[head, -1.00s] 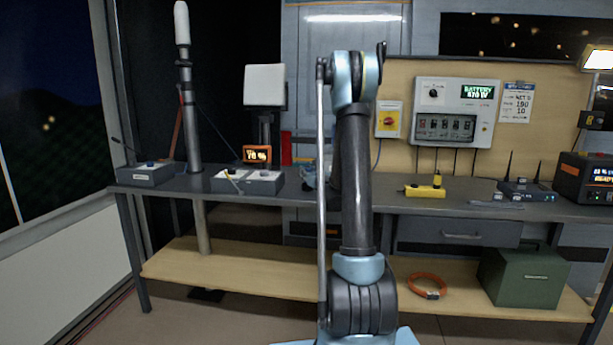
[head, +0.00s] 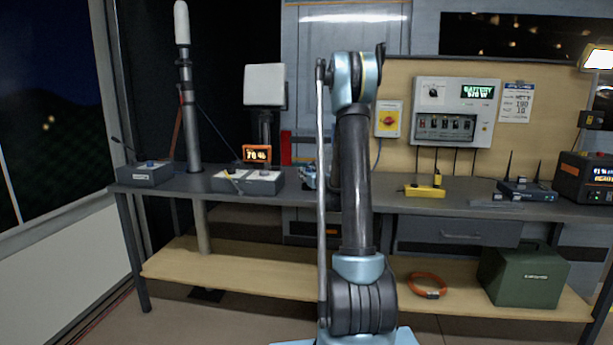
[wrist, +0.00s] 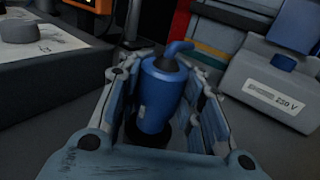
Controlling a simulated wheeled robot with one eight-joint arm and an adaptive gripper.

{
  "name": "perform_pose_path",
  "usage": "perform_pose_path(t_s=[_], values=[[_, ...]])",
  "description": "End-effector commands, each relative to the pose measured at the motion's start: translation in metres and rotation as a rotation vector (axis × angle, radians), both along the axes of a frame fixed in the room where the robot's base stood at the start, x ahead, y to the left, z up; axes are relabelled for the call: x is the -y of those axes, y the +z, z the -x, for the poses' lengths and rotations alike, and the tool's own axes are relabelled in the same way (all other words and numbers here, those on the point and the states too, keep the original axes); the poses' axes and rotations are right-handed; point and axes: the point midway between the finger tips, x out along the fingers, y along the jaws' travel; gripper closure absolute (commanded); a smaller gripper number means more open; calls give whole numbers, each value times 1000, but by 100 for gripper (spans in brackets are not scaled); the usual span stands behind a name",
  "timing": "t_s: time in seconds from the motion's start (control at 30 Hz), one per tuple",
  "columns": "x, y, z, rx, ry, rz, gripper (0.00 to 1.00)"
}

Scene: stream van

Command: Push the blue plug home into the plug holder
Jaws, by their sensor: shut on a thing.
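The blue plug (wrist: 157,97) stands roughly upright between my gripper's fingers (wrist: 165,95) in the wrist view, with a bent blue cable end at its top. My gripper is shut on it, one finger on each side. A dark round part shows at the plug's lower end; I cannot tell whether it is the plug holder or how deep the plug sits. In the head view my gripper (head: 308,177) is low over the bench, partly hidden by my arm.
A grey control box (head: 248,182) and an orange display (head: 256,154) are left of my gripper on the bench (head: 390,194). A yellow block (head: 425,191) stands to the right, with bare bench between. A mast (head: 188,110) rises at the left.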

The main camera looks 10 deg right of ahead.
Motion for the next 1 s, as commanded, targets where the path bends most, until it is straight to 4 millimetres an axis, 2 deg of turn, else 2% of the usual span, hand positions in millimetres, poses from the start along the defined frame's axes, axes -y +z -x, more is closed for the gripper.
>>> perform_pose_path(t_s=[1.0], values=[[0,-18,0,0,0,0,99]])
